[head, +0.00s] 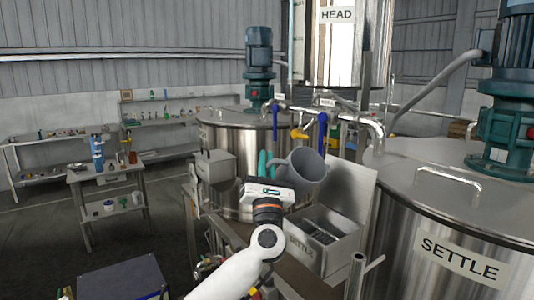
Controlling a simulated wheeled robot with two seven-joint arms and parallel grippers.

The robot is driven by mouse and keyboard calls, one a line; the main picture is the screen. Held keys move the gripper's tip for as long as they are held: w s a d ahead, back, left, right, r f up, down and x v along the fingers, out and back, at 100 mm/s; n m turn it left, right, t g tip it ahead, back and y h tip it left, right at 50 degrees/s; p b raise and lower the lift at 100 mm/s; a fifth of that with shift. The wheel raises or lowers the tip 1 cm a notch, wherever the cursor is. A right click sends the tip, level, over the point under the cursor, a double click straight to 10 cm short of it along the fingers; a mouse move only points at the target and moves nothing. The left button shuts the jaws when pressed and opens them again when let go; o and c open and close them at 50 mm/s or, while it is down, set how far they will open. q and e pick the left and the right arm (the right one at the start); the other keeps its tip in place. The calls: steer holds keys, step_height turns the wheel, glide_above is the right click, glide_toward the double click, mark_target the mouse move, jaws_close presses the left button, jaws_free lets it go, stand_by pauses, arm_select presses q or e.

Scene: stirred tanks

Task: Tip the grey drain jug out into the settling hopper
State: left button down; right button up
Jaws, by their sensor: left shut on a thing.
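The grey drain jug (303,171) is held up in the middle of the view, its handle side toward my gripper. It looks tilted, with its round mouth toward the right. My left gripper (266,165), with green fingers, is shut on the jug at its left side. The settling hopper (334,254) is an open grey metal box marked SETTLE, below and slightly right of the jug. Dark stuff shows inside the hopper. A clear gap separates jug and hopper. The jug's contents cannot be made out. My right gripper is not in view.
A large steel tank (430,215) marked SETTLE stands close on the right. A grey box (215,166) is left of the jug. A workbench (105,175) stands farther left, with open floor around it.

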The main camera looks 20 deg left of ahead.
arm_select(q)
steer(key=shift+r+g+p, duration=0.15)
steer(key=shift+g+p, duration=0.15)
steer(key=shift+s+d+f+n+g, duration=0.1)
steer(key=shift+d+f+n+g, duration=0.05)
steer(key=shift+f+n+g, duration=0.95)
steer(key=shift+s+d+f+n+g, duration=0.1)
steer(key=shift+f+n+g, duration=0.6)
steer(key=shift+g, duration=0.75)
steer(key=shift+s+d+f+n+g, duration=0.15)
steer(key=shift+f+n+g, duration=0.5)
steer(key=shift+n+g, duration=0.55)
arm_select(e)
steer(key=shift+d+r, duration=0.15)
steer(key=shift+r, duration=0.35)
arm_select(q)
steer(key=shift+f, duration=0.1)
